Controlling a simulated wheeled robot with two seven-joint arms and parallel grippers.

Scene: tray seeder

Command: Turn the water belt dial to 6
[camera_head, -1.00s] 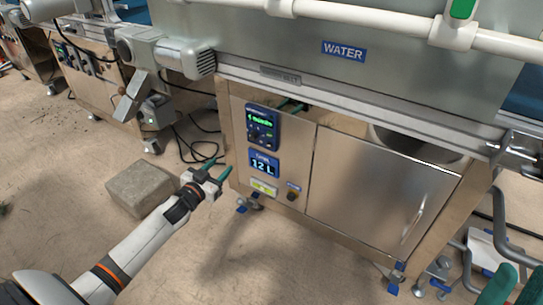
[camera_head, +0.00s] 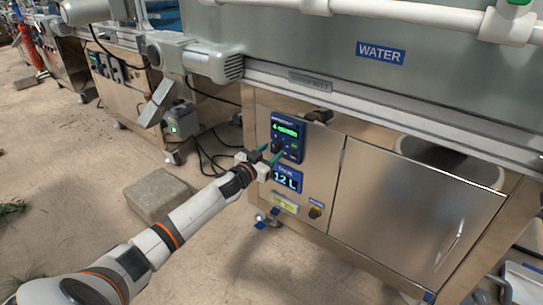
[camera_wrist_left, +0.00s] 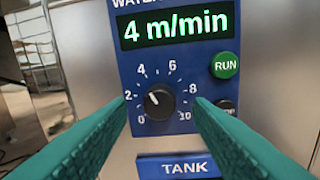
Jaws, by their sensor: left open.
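The water belt dial (camera_wrist_left: 159,101) is a round black knob with a white pointer on a blue control panel (camera_head: 287,129). Its scale runs from 0 to 10, and the pointer slants to the upper left, near the 4 side. The display (camera_wrist_left: 176,25) above it reads 4 m/min in green. My left gripper (camera_head: 269,155) is open in front of the panel. In the left wrist view its two teal fingers (camera_wrist_left: 160,106) reach in on either side of the dial, with a gap to it visible on both sides. My right gripper is out of view.
A green RUN button (camera_wrist_left: 225,65) sits right of the dial. A dark button (camera_wrist_left: 228,106) below it is partly hidden by a finger. A TANK display (camera_head: 286,180) reading 12 L is below. A grey block (camera_head: 160,195) lies on the floor.

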